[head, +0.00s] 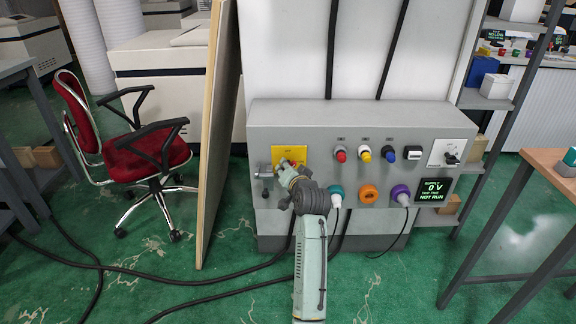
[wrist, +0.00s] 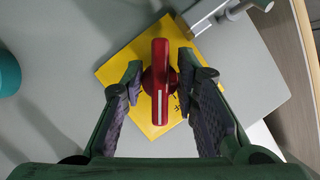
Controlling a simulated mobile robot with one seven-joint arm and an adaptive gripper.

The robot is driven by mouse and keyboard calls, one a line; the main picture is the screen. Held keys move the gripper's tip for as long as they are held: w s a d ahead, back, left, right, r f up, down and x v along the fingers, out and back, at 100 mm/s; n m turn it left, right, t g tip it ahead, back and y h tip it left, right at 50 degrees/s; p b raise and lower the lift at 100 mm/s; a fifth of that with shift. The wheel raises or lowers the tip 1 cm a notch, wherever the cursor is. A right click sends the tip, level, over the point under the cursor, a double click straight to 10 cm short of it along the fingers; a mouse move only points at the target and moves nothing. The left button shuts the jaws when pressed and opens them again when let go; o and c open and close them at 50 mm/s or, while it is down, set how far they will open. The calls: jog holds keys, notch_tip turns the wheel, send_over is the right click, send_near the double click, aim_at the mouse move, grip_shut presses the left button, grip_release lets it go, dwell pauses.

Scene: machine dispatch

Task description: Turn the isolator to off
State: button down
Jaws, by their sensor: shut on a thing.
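The isolator is a red handle (wrist: 160,100) on a yellow plate (wrist: 118,76), at the left of the grey panel; the plate also shows in the head view (head: 289,152). In the wrist view the handle stands upright in the picture, square to neither plate edge, with a white line on its lower half. My gripper (wrist: 160,76) is shut on the handle, one finger on each side near its hub. In the head view my gripper (head: 287,172) hides much of the handle.
The panel (head: 270,122) also carries red, yellow and blue connectors, teal, orange and purple plugs, a rotary switch (head: 451,157) and a display (head: 434,189) reading 0 V and NOT RUN. A metal bracket (head: 263,171) juts out left of the isolator. A board (head: 216,140) leans nearby.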

jog(key=shift+r+n+h+p, duration=0.1)
jog(key=shift+n+h+p, duration=0.65)
jog(key=shift+n, duration=0.45)
jog(key=shift+n+g+h+p, duration=0.3)
jog(key=shift+n+h+p, duration=0.15)
jog(key=shift+n+h, duration=0.7)
jog(key=shift+n, duration=0.25)
jog(key=c, duration=1.6)
grip_release()
jog(key=shift+c, duration=0.2)
jog(key=v, duration=1.2)
jog(key=shift+d, duration=0.15)
